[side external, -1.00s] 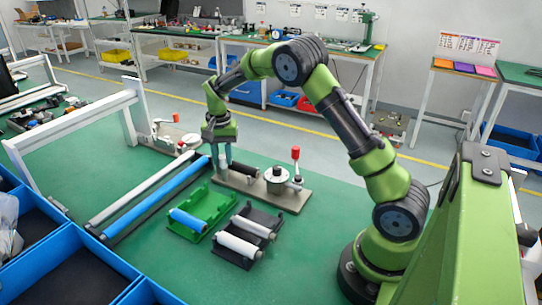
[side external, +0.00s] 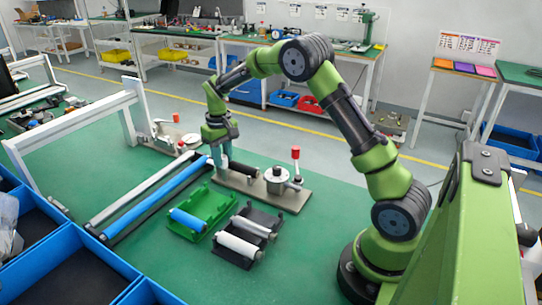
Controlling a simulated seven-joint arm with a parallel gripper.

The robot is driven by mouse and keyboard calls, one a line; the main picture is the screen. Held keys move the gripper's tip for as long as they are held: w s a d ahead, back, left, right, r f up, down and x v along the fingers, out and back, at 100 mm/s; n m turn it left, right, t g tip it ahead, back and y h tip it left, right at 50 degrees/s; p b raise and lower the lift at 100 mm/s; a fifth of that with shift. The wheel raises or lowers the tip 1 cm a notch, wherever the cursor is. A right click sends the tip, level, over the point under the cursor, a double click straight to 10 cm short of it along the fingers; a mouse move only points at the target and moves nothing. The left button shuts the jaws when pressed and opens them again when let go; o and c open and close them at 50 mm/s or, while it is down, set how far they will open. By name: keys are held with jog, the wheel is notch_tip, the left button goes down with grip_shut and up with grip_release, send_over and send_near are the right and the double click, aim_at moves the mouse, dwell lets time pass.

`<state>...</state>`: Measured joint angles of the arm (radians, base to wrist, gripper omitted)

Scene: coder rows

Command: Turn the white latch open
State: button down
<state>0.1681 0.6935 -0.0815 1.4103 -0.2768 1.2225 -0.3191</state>
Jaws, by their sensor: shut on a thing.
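My gripper (side external: 222,166) is down at the left end of the near grey metal fixture plate (side external: 285,196), fingers pointing down. It is shut on a small part there, which I take to be the white latch. The fingers hide that part, so its angle cannot be made out. A black roller (side external: 243,170) lies on the plate just right of the fingers. Further right on the plate stand a round metal piece (side external: 277,176) and a red-knobbed lever (side external: 296,160).
A green tray (side external: 213,205) with a blue roller and a black tray (side external: 233,257) with white rollers lie in front. Long blue and white bars (side external: 150,195) lie left of the gripper. A second red-knobbed fixture (side external: 170,143) stands behind.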

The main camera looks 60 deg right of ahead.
jog(key=shift+n, duration=0.3)
jog(key=c, duration=0.9)
grip_release()
jog(key=shift+o, duration=0.2)
notch_tip(320, 180, up, 17)
